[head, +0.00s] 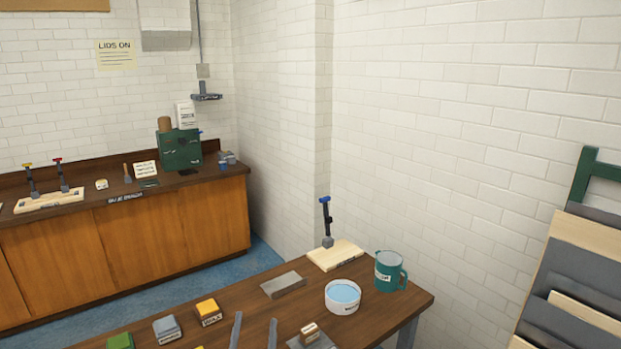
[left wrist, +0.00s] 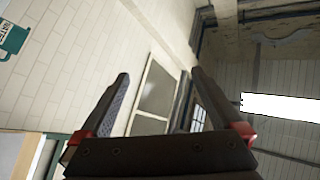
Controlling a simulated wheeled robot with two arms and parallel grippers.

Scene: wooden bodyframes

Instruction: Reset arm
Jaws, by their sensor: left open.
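My left gripper (head: 255,325) shows at the bottom of the head view as two grey upright fingers in front of the wooden bench (head: 395,322). In the left wrist view the left gripper (left wrist: 158,75) has its two dark fingers spread wide, with nothing between them. Behind them are a tiled wall, a window (left wrist: 158,90) and a bright ceiling light (left wrist: 290,107). My right gripper is not in view.
The bench holds a teal mug (head: 389,271), a white tub of blue liquid (head: 342,296), a grey block (head: 283,284), a yellow block (head: 208,311), a grey-blue block (head: 167,329) and a wooden board (head: 335,255) with an upright clamp. A slatted rack (head: 575,275) stands right.

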